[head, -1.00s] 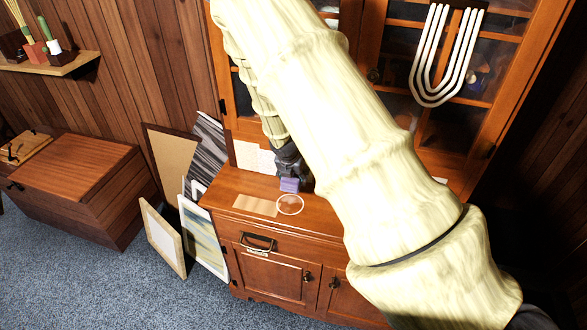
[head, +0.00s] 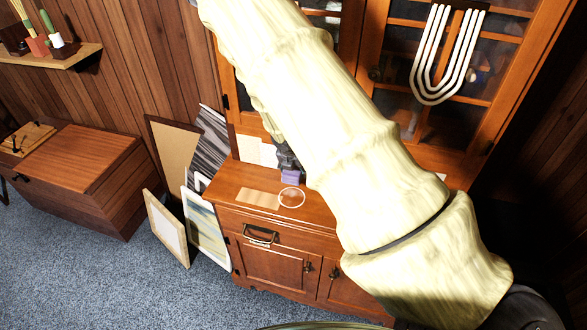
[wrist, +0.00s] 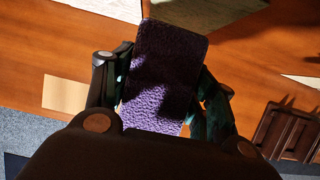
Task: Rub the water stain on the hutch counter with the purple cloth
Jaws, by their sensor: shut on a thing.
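The purple cloth (head: 290,177) is a small thick block over the hutch counter (head: 225,188). My gripper (head: 288,163) is shut on it; my arm hides part of the gripper. In the wrist view the cloth (wrist: 165,72) sits between the two dark fingers. The water stain (head: 292,198) is a pale ring on the counter, just in front of the cloth in the head view. I cannot make out the stain in the wrist view. I cannot tell whether the cloth touches the counter.
A tan rectangle (head: 258,197) lies on the counter left of the stain. A white sheet (head: 256,151) is at the counter's back. Framed pictures (head: 207,238) lean left of the hutch. Glass doors (head: 445,125) rise behind. My arm covers the counter's right part.

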